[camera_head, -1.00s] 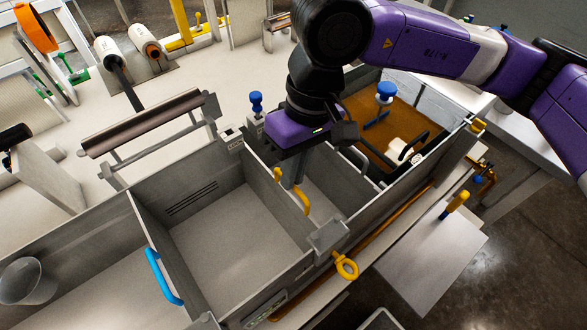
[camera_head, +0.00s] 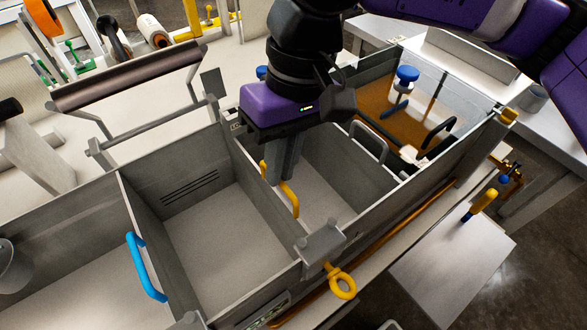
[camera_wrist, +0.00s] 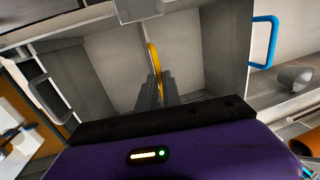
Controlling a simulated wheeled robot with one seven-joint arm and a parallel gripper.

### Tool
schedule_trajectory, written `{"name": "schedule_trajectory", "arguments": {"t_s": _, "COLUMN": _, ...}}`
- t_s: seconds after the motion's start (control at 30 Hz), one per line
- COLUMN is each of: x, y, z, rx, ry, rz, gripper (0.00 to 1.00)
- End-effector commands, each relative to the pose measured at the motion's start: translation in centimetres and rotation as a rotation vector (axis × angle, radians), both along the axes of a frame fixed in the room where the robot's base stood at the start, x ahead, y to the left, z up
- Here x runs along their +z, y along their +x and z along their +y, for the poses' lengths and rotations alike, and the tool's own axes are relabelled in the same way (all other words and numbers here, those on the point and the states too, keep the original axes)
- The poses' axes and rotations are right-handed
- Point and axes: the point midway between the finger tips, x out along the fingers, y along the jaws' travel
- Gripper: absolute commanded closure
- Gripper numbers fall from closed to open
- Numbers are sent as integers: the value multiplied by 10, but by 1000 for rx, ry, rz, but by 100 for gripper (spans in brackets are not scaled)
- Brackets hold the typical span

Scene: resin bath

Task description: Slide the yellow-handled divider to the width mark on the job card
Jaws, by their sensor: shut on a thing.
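The yellow-handled divider (camera_head: 254,177) is a grey upright panel across the trough. Its yellow handle (camera_head: 290,200) shows beside the fingers and also in the wrist view (camera_wrist: 154,58). My gripper (camera_head: 283,178) reaches down from above and is shut on the handle; the fingers hide part of it. In the wrist view the fingers (camera_wrist: 155,92) meet at the yellow bar. A grey bracket (camera_head: 322,243) with a yellow ring (camera_head: 340,283) sits at the divider's front end. A small marked plate (camera_head: 265,311) is on the front wall; I cannot read it or identify the job card.
A blue-handled divider (camera_head: 136,225) stands to the left and a grey-handled panel (camera_head: 360,170) to the right. Both compartments beside the yellow divider are empty. Amber liquid (camera_head: 385,110) lies in the right section. A roller (camera_head: 128,76) stands behind the trough.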

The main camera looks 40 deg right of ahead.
Motion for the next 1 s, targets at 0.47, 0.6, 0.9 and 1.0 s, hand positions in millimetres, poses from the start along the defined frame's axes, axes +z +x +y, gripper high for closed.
{"name": "schedule_trajectory", "arguments": {"t_s": 0.47, "x": 2, "y": 0, "z": 17, "rx": 2, "ry": 7, "rz": -2, "gripper": 100}}
{"name": "schedule_trajectory", "arguments": {"t_s": 0.6, "x": 1, "y": 0, "z": 17, "rx": 2, "ry": 7, "rz": -1, "gripper": 75}}
{"name": "schedule_trajectory", "arguments": {"t_s": 0.9, "x": 1, "y": 0, "z": 15, "rx": 1, "ry": 2, "rz": 0, "gripper": 69}}
{"name": "schedule_trajectory", "arguments": {"t_s": 1.0, "x": 3, "y": 0, "z": 15, "rx": 0, "ry": 1, "rz": -1, "gripper": 69}}
